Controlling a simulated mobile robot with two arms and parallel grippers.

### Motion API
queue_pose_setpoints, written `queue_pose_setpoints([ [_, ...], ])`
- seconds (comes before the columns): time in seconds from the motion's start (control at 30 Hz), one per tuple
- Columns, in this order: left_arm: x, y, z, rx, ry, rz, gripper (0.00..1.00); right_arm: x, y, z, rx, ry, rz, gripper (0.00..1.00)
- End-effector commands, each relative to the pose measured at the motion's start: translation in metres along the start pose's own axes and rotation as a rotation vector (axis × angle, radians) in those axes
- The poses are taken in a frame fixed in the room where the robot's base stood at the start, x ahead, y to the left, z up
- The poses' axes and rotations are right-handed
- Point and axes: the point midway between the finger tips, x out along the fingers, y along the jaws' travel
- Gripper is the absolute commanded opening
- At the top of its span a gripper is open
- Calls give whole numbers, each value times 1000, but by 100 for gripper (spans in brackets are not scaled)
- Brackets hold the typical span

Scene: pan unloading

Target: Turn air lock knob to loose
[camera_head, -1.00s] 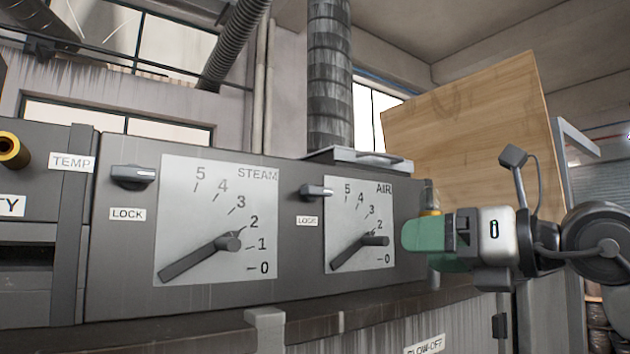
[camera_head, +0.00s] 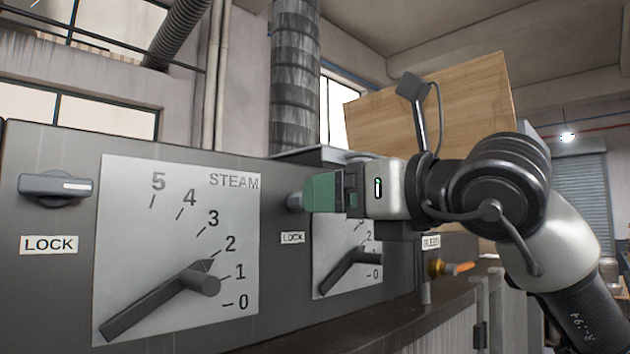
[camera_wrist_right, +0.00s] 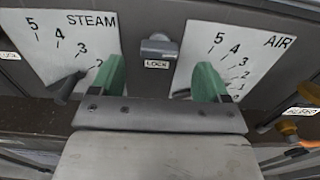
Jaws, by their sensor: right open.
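The air lock knob (camera_head: 295,201) is a small grey knob above a LOCK label (camera_head: 292,238), left of the AIR dial plate (camera_head: 338,255). In the head view my right gripper (camera_head: 318,192) covers part of the knob and the top of the AIR plate. In the right wrist view the knob (camera_wrist_right: 158,46) shows whole, ahead of the gap between the two green fingers. My right gripper (camera_wrist_right: 160,76) is open and empty, with a finger on either side of the knob's line, apart from it. My left gripper is not in view.
The STEAM dial plate (camera_head: 178,240) with its lever and another lock knob (camera_head: 55,186) are at the left. The AIR lever (camera_head: 345,268) sticks out below my right gripper. A yellow-orange valve (camera_head: 450,267) is at the right. A ledge (camera_head: 400,310) runs below the panel.

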Motion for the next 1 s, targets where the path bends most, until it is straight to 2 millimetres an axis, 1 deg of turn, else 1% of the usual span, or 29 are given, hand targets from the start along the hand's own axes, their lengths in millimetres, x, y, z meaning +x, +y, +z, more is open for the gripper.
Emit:
queue_pose_setpoints([
  [0.03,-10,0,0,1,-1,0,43,11,0,5,3,3,1,77],
  [0.1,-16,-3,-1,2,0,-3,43,22,0,4,2,3,1,77],
  [0.2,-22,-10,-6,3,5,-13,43,34,0,3,3,2,0,77],
  [0.3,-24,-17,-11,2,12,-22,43,42,0,2,2,0,0,77],
  [0.4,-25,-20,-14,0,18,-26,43,46,0,0,1,0,0,77],
  [0.63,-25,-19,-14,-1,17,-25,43,46,0,0,1,0,-1,77],
  [0.67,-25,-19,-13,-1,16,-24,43,46,0,0,1,0,0,75],
  [0.9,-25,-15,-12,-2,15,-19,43,46,0,0,1,-1,0,38],
  [0.97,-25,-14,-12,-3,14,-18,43,46,-1,0,1,-1,-1,29],
  [1.0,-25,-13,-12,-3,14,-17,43,46,-1,0,1,-1,-1,27],
])
